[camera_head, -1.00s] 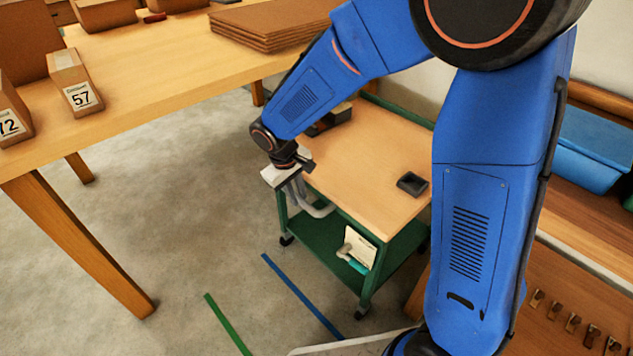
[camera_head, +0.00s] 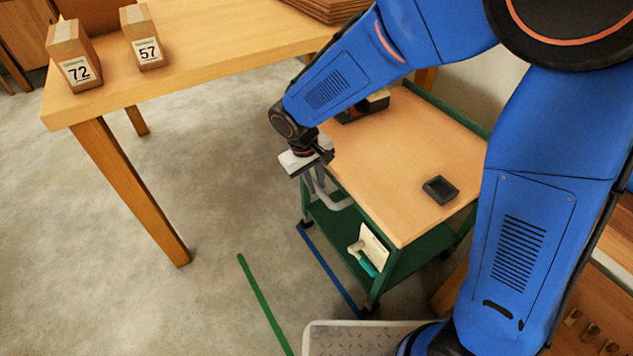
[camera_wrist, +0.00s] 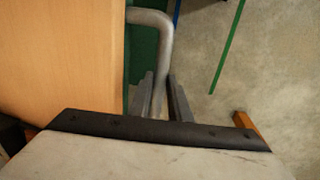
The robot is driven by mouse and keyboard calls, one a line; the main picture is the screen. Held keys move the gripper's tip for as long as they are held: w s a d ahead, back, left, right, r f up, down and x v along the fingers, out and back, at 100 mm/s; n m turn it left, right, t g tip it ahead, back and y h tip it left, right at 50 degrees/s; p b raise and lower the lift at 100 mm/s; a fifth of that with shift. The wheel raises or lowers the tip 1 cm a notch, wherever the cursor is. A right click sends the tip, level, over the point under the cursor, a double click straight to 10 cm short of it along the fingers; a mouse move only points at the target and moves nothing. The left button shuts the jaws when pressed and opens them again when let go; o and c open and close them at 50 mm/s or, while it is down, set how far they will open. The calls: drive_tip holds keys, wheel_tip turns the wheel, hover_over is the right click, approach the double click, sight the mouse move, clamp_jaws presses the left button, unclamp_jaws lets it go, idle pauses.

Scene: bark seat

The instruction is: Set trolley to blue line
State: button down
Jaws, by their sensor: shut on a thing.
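The trolley (camera_head: 395,165) has a wooden top and a green frame on casters. Its grey bent-tube handle (camera_head: 336,203) sticks out on its left side and also shows in the wrist view (camera_wrist: 164,45). My gripper (camera_head: 312,172) is shut on this handle; in the wrist view its two fingers (camera_wrist: 160,95) stand on either side of the tube. The blue line (camera_head: 328,267) lies on the floor along the trolley's lower left edge, with its ends close to the two visible casters. Whether the casters touch it is unclear.
A green line (camera_head: 262,300) lies on the floor left of the blue one. A wooden table (camera_head: 215,60) with boxes marked 72 (camera_head: 75,65) and 57 (camera_head: 145,42) stands at upper left. A small black tray (camera_head: 440,190) sits on the trolley. Floor between table and lines is clear.

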drive_tip(key=c, duration=1.6)
unclamp_jaws()
drive_tip(key=shift+c, duration=0.2)
wheel_tip(320, 180, up, 17)
drive_tip(key=s+a, duration=0.2)
drive_tip(key=a, duration=0.1)
drive_tip(key=shift+d, duration=0.15)
drive_tip(key=s+d+r+m+t+y, duration=0.1)
drive_tip(key=s+d+r+m, duration=0.15)
drive_tip(key=d, duration=0.85)
drive_tip(key=s+d+r+m+y, duration=0.1)
drive_tip(key=s+d+r, duration=0.15)
drive_tip(key=d, duration=0.75)
drive_tip(key=s+d+f+m+t, duration=0.2)
drive_tip(key=s+d+f+m, duration=0.1)
drive_tip(key=s+d, duration=0.9)
drive_tip(key=shift+s+d+f+t, duration=0.3)
drive_tip(key=shift+s+d+f, duration=0.1)
drive_tip(key=shift+d+f, duration=0.1)
